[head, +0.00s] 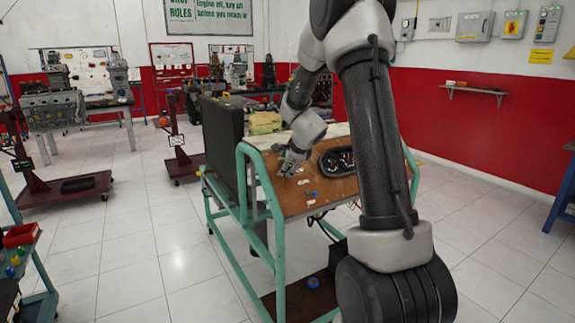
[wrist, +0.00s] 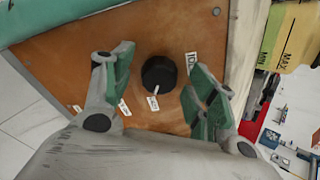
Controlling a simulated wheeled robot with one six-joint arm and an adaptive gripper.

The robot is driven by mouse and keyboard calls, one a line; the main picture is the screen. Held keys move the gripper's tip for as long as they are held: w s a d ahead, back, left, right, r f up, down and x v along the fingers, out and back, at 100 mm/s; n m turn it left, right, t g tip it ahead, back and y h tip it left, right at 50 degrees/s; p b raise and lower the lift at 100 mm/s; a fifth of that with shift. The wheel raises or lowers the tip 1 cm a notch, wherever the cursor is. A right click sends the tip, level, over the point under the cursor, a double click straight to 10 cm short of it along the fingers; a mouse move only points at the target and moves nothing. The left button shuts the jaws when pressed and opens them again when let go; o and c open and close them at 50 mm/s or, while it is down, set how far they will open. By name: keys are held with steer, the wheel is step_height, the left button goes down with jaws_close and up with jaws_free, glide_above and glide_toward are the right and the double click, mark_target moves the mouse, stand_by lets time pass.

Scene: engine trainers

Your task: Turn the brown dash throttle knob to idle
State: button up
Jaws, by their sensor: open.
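A dark, nearly black round knob (wrist: 158,74) with a white pointer mark sits on the brown dash panel (wrist: 60,57) in the wrist view. The mark points down in that picture, toward a small white label at its lower edge. My gripper (wrist: 161,66) is open, with one green-padded finger on each side of the knob and a visible gap to both. In the head view my gripper (head: 290,163) is at the panel's left part and the knob cannot be made out.
The panel (head: 295,203) is on a green-framed engine stand (head: 277,240). A blue knob (head: 314,194) and a dark gauge cluster (head: 337,160) are on it. A yellow MIN/MAX plate (wrist: 288,38) shows right in the wrist view. Clear tiled floor (head: 130,250) lies left.

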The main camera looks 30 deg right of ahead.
steer(key=c, duration=1.1)
steer(key=shift+o, duration=0.2)
